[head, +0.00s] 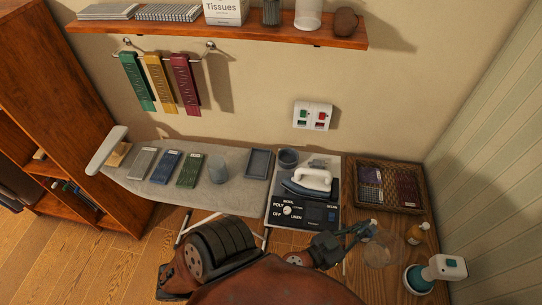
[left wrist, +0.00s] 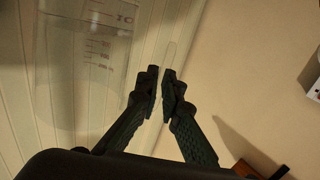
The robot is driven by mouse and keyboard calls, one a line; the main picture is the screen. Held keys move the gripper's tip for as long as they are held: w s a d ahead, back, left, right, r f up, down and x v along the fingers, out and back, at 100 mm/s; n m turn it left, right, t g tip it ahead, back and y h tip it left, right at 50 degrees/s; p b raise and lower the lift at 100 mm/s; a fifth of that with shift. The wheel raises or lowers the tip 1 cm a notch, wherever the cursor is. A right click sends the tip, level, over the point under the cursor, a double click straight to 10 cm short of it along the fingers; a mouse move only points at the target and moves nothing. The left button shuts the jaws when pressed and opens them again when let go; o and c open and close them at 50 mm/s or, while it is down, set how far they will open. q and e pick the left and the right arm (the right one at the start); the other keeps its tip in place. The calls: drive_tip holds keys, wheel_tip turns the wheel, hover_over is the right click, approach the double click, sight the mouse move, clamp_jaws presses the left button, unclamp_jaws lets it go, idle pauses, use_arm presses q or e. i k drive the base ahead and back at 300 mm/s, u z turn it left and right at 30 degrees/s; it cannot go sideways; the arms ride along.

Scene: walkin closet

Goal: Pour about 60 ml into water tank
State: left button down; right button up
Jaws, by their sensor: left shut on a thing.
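My left gripper (head: 367,228) is at the right of the head view, over the wooden table, shut on a clear measuring jug (head: 381,252). In the left wrist view the fingers (left wrist: 162,92) close on a thin clear part, seemingly its handle; the jug's wall with red marks (left wrist: 100,45) fills the upper left. A round dark opening (head: 289,158) behind the iron may be the water tank. My right gripper is not in view.
An ironing board (head: 140,185) with folded cloths and a grey cup (head: 218,168) extends left. A wicker tray (head: 397,208), amber bottle (head: 415,235) and white-teal device (head: 446,267) are on the right.

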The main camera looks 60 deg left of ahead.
sight(216, 165)
drive_tip(key=z, duration=0.55)
drive_tip(key=k, duration=1.75)
drive_tip(key=u, duration=1.8)
